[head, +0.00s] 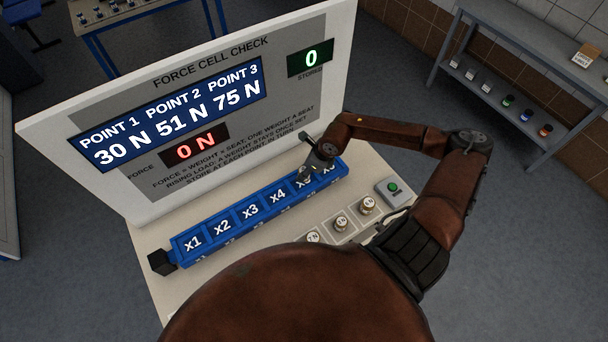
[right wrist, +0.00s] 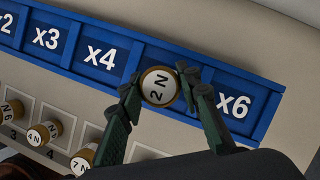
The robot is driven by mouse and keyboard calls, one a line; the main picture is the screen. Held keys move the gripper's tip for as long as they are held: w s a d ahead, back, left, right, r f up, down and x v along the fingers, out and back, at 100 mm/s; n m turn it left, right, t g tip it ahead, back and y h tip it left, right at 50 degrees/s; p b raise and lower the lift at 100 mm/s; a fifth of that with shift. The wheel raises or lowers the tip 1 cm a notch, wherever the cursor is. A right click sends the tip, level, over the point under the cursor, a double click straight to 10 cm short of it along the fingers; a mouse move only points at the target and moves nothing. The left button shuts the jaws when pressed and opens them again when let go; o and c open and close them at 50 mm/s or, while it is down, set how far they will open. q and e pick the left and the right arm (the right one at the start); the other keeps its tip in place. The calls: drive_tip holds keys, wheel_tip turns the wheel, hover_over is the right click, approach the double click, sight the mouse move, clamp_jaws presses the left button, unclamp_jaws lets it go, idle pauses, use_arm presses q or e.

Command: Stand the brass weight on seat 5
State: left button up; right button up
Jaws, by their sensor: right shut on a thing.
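A brass weight with a white top marked "2 N" (right wrist: 159,87) is between the fingers of my right gripper (right wrist: 163,98). It covers the label of the seat between x4 (right wrist: 101,54) and x6 (right wrist: 234,103) on the blue seat bar (head: 222,228). I cannot tell whether its base touches the seat. In the head view my right gripper (head: 306,174) is over the right part of the bar and hides much of the weight. My left gripper is not in view.
More weights (head: 341,222) stand on the tray in front of the bar; one reads "7 N" (right wrist: 83,160). A box with a green button (head: 393,188) is at the right. The panel behind reads force 0 N (head: 195,148) and stored 0 (head: 311,58).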

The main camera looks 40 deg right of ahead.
drive_tip(key=x, duration=0.3)
drive_tip(key=shift+s+d, duration=0.2)
drive_tip(key=shift+d, duration=0.1)
drive_tip(key=shift+f, duration=0.3)
drive_tip(key=shift+s, duration=0.2)
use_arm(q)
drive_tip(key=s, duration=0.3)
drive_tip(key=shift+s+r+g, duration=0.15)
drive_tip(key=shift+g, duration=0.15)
use_arm(e)
drive_tip(key=o, duration=0.9)
drive_tip(key=shift+f, duration=0.1)
drive_tip(key=o, duration=0.4)
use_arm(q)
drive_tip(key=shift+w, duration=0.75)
use_arm(e)
drive_tip(key=shift+o, duration=0.2)
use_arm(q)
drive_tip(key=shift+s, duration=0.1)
